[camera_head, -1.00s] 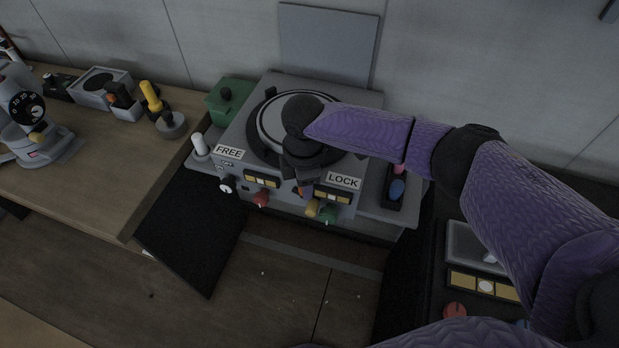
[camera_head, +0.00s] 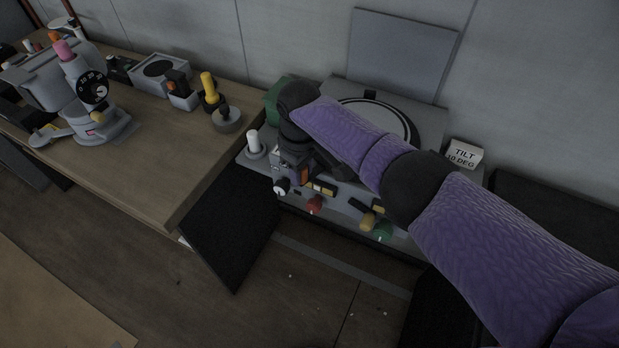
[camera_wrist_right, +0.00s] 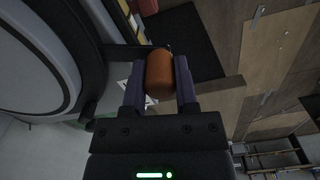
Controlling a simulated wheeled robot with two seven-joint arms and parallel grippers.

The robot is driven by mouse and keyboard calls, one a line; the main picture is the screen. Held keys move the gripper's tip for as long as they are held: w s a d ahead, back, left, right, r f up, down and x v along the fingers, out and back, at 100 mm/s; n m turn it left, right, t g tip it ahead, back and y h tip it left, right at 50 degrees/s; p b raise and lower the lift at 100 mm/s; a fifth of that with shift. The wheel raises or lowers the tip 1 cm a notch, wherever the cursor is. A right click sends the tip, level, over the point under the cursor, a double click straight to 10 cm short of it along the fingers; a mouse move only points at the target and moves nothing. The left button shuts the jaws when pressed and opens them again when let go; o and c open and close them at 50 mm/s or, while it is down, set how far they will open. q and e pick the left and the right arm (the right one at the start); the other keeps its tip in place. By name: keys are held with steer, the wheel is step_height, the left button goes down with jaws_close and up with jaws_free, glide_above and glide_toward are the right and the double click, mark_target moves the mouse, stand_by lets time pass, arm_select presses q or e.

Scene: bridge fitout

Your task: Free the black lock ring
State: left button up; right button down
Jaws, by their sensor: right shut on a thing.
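The black lock ring (camera_head: 412,122) runs around the round, pale-topped unit on the grey console; my right arm covers its near left part. In the right wrist view, the ring (camera_wrist_right: 88,55) curves along the left. My right gripper (camera_wrist_right: 160,85) is shut on an orange handle (camera_wrist_right: 159,72), one finger on each side. A short dark bar seems to join the handle to the ring. In the head view, my right gripper (camera_head: 302,174) is at the console's front left, where the FREE label was seen; FREE and LOCK labels are now hidden. My left gripper is out of view.
A white-topped lever (camera_head: 254,142) stands just left of my right gripper. Red (camera_head: 314,205) and green (camera_head: 383,230) knobs line the console front. A TILT 10 DEG sign (camera_head: 463,155) stands at right. The wooden bench (camera_head: 185,165) holds several instruments.

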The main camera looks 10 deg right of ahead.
steer(key=shift+w+a+f+m+b, duration=0.1)
steer(key=shift+w+a+m+b, duration=0.2)
steer(key=shift+w, duration=0.15)
steer(key=c, duration=0.8)
jaws_free()
steer(key=o, duration=0.4)
steer(key=shift+w+a, duration=0.15)
steer(key=shift+w, duration=0.05)
steer(key=shift+s, duration=0.1)
steer(key=shift+r, duration=0.2)
